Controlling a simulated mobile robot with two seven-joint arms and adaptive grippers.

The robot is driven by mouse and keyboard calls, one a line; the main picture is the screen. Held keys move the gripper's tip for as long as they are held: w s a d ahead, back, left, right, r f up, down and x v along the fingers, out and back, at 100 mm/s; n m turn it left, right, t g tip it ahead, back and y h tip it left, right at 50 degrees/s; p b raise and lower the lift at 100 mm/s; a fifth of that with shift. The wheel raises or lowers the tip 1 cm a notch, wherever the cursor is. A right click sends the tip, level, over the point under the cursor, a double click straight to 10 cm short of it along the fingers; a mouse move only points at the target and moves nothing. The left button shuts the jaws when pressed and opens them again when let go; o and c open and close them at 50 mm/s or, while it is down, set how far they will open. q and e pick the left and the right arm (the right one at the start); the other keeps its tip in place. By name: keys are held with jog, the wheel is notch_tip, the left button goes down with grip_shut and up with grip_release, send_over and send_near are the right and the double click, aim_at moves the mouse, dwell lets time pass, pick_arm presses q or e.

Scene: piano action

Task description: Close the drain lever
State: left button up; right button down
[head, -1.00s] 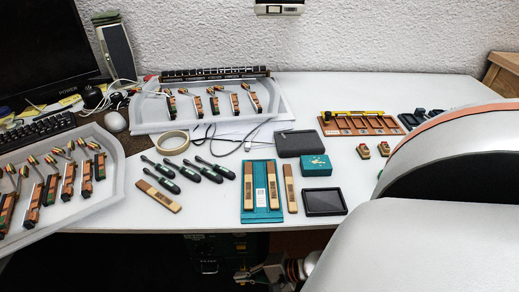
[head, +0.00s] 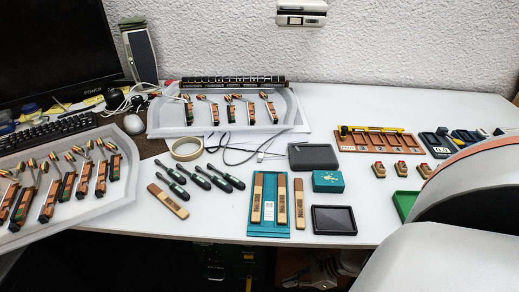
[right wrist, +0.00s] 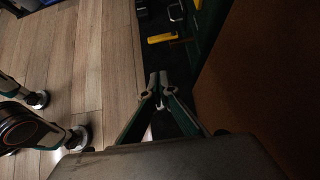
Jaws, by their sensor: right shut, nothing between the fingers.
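I cannot make out a drain lever for certain in either view. In the head view my right gripper (head: 322,272) is low in the picture, below the table's front edge and partly in shadow. In the right wrist view its two fingertips (right wrist: 158,82) meet with nothing between them. A dark green unit (head: 225,262) stands under the table to the left of this gripper. In the right wrist view a yellow piece (right wrist: 160,38) and a metal handle (right wrist: 205,4) lie beyond the fingertips, apart from them. My left gripper is out of view.
The white table (head: 340,90) carries grey trays (head: 150,128) of piano parts, dark-handled tools (head: 222,183), a teal tray (head: 268,230) and a black tray (head: 334,220). Its front edge is above my right gripper. Wooden floor (right wrist: 75,60) shows left in the wrist view.

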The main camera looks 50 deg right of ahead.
aim_at(249, 285)
jog(key=shift+f, duration=0.1)
pick_arm(q)
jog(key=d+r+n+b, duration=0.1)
jog(key=b, duration=0.1)
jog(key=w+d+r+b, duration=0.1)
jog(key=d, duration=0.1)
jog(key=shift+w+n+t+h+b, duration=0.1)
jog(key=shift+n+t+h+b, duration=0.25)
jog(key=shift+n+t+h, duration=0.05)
pick_arm(e)
jog(key=w+a+r+x, duration=0.1)
jog(key=r+x, duration=0.1)
jog(key=x, duration=1)
jog(key=shift+w+a+f, duration=0.2)
jog(key=shift+w+a, duration=0.15)
jog(key=shift+w, duration=0.15)
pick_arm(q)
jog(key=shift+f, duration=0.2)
pick_arm(e)
jog(key=shift+w+a+r, duration=0.1)
